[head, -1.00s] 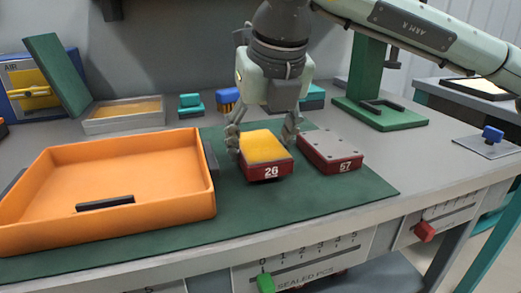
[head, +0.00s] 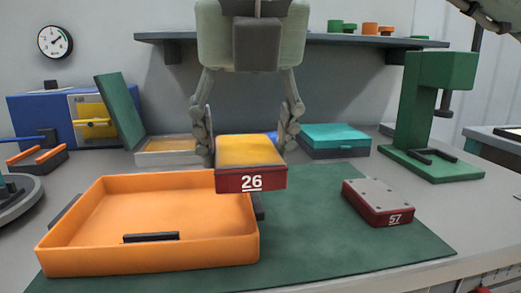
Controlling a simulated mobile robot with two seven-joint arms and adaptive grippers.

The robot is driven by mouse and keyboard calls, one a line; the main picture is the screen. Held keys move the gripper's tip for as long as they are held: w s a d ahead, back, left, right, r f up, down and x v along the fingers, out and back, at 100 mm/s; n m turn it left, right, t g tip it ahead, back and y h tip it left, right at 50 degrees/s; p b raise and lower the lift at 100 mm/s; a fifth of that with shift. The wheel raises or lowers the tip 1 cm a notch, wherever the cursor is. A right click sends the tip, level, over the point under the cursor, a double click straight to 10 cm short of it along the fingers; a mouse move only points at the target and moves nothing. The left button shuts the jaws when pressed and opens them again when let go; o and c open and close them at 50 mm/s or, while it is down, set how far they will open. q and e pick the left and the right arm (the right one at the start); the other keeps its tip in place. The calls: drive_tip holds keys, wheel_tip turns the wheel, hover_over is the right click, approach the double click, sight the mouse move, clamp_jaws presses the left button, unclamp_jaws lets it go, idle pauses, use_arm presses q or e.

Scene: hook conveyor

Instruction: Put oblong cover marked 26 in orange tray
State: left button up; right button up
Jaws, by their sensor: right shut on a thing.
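The oblong cover marked 26 (head: 251,181) is dark red with a yellow top. My right gripper (head: 247,140) is shut on it, one finger at each side, and holds it up in the air. In the head view the cover shows in front of the right rear corner of the orange tray (head: 200,250). The tray is empty inside as far as I see and lies on the left part of the green mat. My left gripper is not in view.
A dark red cover marked 57 (head: 378,202) lies on the right part of the green mat (head: 340,245). A green press stand (head: 432,110) is at the back right. A teal box (head: 335,138) and a pale tray (head: 168,148) stand behind. The mat between tray and cover 57 is clear.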

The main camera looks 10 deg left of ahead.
sight(244, 144)
drive_tip(key=shift+r+p, duration=0.9)
drive_tip(key=shift+r, duration=1.05)
